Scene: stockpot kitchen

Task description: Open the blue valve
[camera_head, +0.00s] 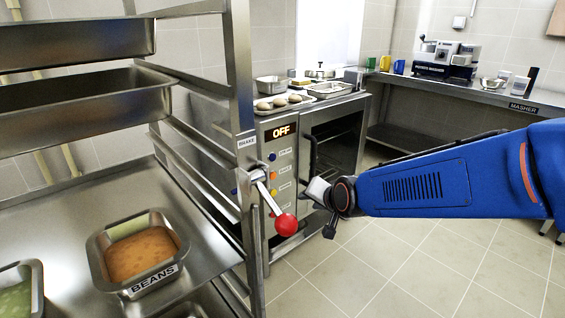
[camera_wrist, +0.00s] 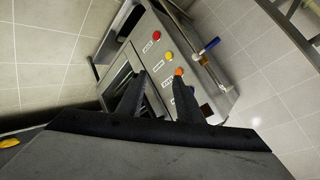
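A blue lever handle (camera_wrist: 209,46), which looks like the blue valve, shows in the wrist view at the upper right, beside the oven's side, near a brass-coloured pipe. Whether it is open or closed I cannot tell. I cannot make it out surely in the head view. My gripper (camera_wrist: 161,76) has its two dark fingers apart with nothing between them. In the wrist view the valve is beyond the fingertips and to their right. In the head view my gripper (camera_head: 319,208) hangs in front of the oven, right of the red-knobbed lever.
The oven panel (camera_head: 280,200) has several coloured buttons and an OFF display (camera_head: 284,131). The rack (camera_head: 245,110) has a BRAKE lever with a red ball (camera_head: 286,225) near my gripper. A BEANS pan (camera_head: 150,280) sits on the rack. Floor at right (camera_head: 430,270) is clear.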

